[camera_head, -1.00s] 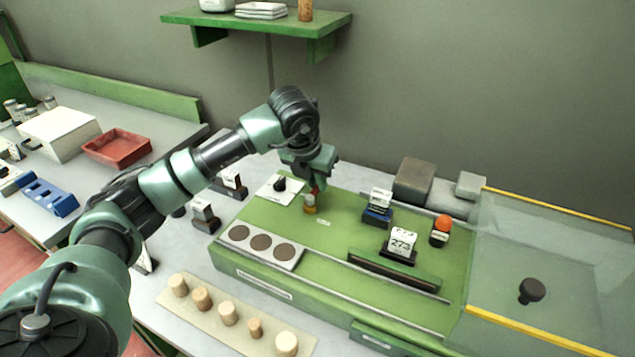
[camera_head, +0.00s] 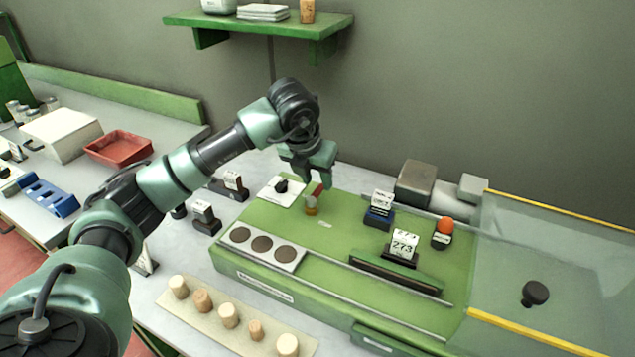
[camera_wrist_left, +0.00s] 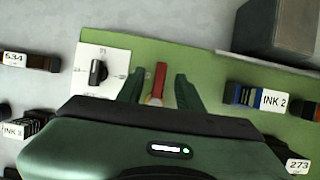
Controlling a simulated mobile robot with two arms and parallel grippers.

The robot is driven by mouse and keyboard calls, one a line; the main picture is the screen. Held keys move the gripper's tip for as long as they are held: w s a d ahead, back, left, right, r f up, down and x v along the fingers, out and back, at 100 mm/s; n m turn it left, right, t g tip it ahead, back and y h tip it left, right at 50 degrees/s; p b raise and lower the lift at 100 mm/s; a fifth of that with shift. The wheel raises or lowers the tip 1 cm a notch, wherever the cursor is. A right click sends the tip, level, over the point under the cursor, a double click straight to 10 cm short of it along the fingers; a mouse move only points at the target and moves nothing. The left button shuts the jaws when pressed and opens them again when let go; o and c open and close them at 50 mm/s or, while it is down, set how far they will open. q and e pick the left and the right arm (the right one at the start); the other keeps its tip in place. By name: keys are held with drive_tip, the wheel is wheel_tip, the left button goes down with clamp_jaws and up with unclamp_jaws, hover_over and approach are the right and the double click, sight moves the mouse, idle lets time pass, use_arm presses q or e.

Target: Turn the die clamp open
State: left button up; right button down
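What I take to be the die clamp is a small brass-coloured post (camera_head: 311,206) with a red lever (camera_head: 318,189), on the green machine bed (camera_head: 330,240). My left gripper (camera_head: 310,182) is just above it, pointing down. In the left wrist view the two fingers (camera_wrist_left: 160,92) are apart, with the red lever (camera_wrist_left: 160,76) showing between them and a gap on each side. The gripper's own body hides most of the post there. My right gripper is in neither view.
A white plate with a black knob (camera_head: 281,186) sits close to the left of the clamp. Ink 2 block (camera_head: 379,212), number block 273 (camera_head: 402,246) and an orange-topped item (camera_head: 442,232) stand to the right. A clear cover (camera_head: 560,250) lies farther right.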

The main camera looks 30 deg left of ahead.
sight(312, 198)
use_arm(q)
drive_tip(key=b+v, duration=0.1)
drive_tip(key=v, duration=0.5)
drive_tip(key=shift+r, duration=0.1)
